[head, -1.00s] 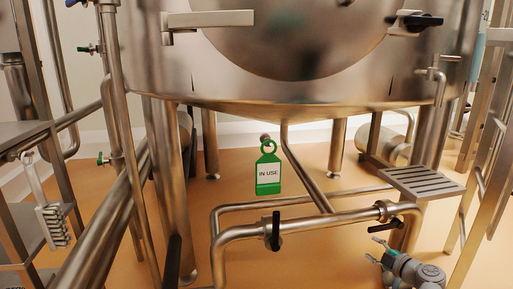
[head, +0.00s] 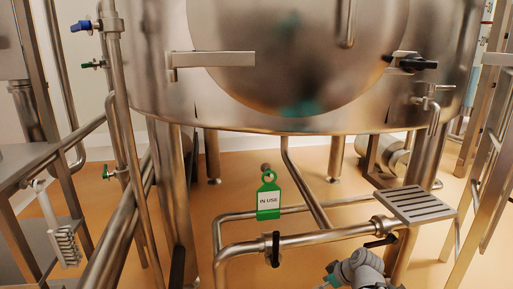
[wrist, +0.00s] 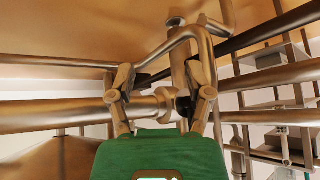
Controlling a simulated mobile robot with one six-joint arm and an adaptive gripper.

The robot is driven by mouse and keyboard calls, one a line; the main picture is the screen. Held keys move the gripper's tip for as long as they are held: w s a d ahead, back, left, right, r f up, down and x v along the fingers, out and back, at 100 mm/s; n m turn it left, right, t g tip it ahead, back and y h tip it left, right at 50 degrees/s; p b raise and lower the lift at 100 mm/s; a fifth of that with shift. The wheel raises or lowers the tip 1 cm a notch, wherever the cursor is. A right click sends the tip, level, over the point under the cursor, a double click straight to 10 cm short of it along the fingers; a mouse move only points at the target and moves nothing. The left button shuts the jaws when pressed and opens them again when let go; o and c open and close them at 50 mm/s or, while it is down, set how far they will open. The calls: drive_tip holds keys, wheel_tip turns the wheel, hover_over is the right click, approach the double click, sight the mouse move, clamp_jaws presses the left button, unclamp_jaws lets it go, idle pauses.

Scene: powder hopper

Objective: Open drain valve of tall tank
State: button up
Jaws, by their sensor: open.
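The tall steel tank (head: 180,95) fills the upper part of the head view. Below it runs a steel drain pipe (head: 330,236) with a black-handled valve (head: 275,249), its handle standing upright across the pipe. A second black handle (head: 380,241) sits at the pipe's right end and lies nearly along the pipe. My gripper (head: 328,283) is low in the head view, right of the upright handle and below the pipe, partly cut off by the frame. In the wrist view its two fingers (wrist: 158,80) are spread, with nothing clearly held. Steel pipes cross behind them.
A green "IN USE" tag (head: 268,198) hangs just above the upright handle. A slatted step (head: 415,204) stands at right, and a brush (head: 66,243) hangs at left. Tank legs and slanted pipes crowd the sides. Orange floor shows between them.

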drive_tip(key=s+a+r+m+g+h+p, duration=0.3)
drive_tip(key=s+m+g+h+p, duration=0.1)
drive_tip(key=m, duration=0.4)
drive_tip(key=shift+s+a+r+m+h+p, duration=0.2)
drive_tip(key=shift+s+a+m+h+p, duration=0.15)
drive_tip(key=shift+s+h+p, duration=0.6)
drive_tip(key=shift+w+y, duration=0.1)
drive_tip(key=shift+y, duration=0.15)
idle(0.5)
drive_tip(key=shift+c, duration=0.6)
drive_tip(key=shift+a, duration=0.1)
